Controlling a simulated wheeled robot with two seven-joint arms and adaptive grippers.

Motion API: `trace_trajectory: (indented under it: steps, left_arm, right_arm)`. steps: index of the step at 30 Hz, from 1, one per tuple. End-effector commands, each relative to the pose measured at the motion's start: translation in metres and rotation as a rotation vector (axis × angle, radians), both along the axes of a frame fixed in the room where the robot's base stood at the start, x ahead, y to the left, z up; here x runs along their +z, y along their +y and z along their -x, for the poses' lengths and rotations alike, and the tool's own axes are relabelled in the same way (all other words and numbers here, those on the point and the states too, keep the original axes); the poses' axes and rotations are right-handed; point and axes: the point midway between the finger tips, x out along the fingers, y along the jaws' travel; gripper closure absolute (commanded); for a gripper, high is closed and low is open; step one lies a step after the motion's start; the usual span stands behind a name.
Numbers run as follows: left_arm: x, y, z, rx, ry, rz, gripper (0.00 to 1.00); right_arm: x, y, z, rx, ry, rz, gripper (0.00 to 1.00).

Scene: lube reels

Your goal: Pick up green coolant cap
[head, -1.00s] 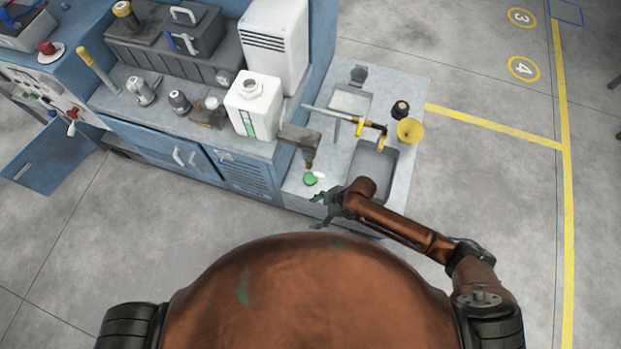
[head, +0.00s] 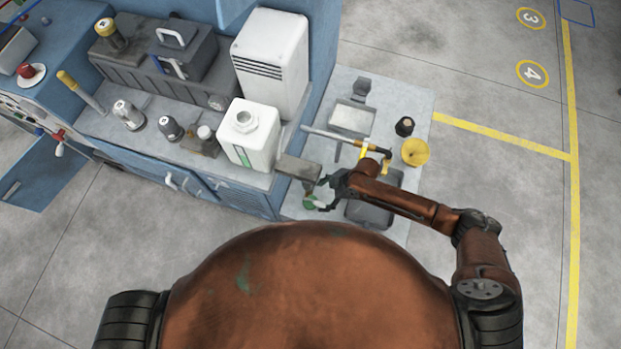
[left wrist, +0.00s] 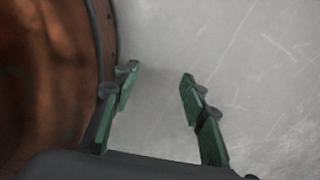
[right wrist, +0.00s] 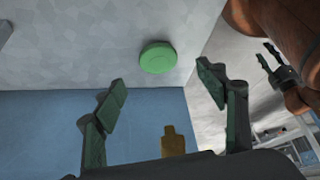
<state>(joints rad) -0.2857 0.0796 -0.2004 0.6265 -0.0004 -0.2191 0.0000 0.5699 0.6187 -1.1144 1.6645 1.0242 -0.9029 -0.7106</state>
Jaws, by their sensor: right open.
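The green coolant cap (head: 309,201) lies on the light grey worktop right of the cabinet, near its front edge. It shows whole in the right wrist view (right wrist: 157,57) as a round, bright green disc. My right gripper (head: 320,196) is open just to the right of the cap. In the right wrist view, the cap is beyond the spread fingertips (right wrist: 162,78), between them and apart from both. My left gripper (left wrist: 158,74) is open and empty over bare floor. It is not in the head view.
A white jug (head: 250,138) and a grey block (head: 297,170) stand near the cap. A sink-like recess (head: 370,213) lies under my right arm. A yellow funnel (head: 415,152) and a black cap (head: 404,126) are on the worktop's right side.

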Motion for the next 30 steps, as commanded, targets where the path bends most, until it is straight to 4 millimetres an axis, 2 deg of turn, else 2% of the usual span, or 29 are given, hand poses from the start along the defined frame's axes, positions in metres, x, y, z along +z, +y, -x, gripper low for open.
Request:
trace_trajectory:
  steps: [4, 9, 12, 19, 26, 30]
  left_arm:
    - [-0.005, 0.0, 0.012, 0.003, 0.015, 0.0, 0.6]
    - [-0.008, 0.001, 0.035, 0.008, 0.045, -0.003, 0.6]
    - [-0.013, 0.001, 0.04, 0.008, 0.053, -0.003, 0.6]
    - [-0.023, 0.001, 0.036, 0.006, 0.05, -0.002, 0.6]
    - [-0.023, 0.0, 0.02, 0.003, 0.028, 0.0, 0.6]
    - [-0.023, 0.0, 0.022, 0.004, 0.031, 0.0, 0.6]
  right_arm:
    - [-0.016, 0.01, 0.002, 0.004, 0.003, -0.001, 0.34]
    - [-0.027, 0.017, 0.001, 0.006, 0.002, 0.0, 0.34]
    - [-0.037, 0.024, 0.001, 0.006, 0.003, -0.001, 0.34]
    - [-0.064, 0.039, 0.0, 0.004, 0.002, 0.0, 0.34]
    - [-0.064, 0.039, 0.0, 0.001, 0.0, 0.0, 0.34]
    - [-0.064, 0.039, 0.0, 0.001, 0.0, 0.0, 0.43]
